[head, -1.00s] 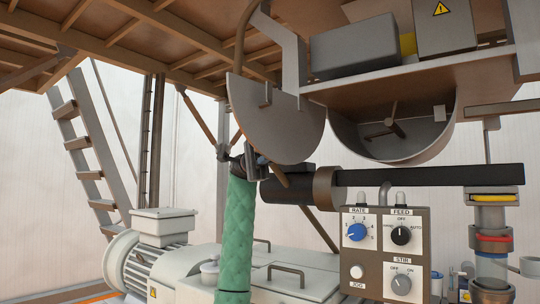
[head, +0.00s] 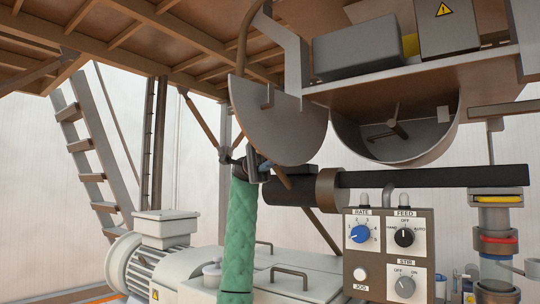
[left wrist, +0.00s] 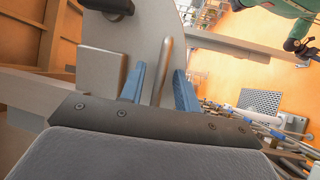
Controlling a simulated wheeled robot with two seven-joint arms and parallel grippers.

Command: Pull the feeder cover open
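The feeder cover (head: 280,122) is a grey half-disc plate hanging on a bent arm at upper centre. It stands to the left of the round feeder trough (head: 432,140), whose inside and stirrer show. My left gripper (head: 258,164), on the green-sleeved arm, is at the cover's lower left edge. In the left wrist view the cover (left wrist: 120,45) fills the upper middle. The blue fingers of my left gripper (left wrist: 158,88) are apart, with a narrow upright bar (left wrist: 165,62) between them. Contact with the bar cannot be told. A green-sleeved arm shows at that view's top right; its fingers are unclear.
A dark horizontal tube (head: 430,178) runs below the trough. A control panel (head: 388,252) with knobs stands in front at lower right. A pale motor (head: 155,260) is at lower left, a ladder (head: 88,150) behind it. A brown platform (head: 130,50) is overhead.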

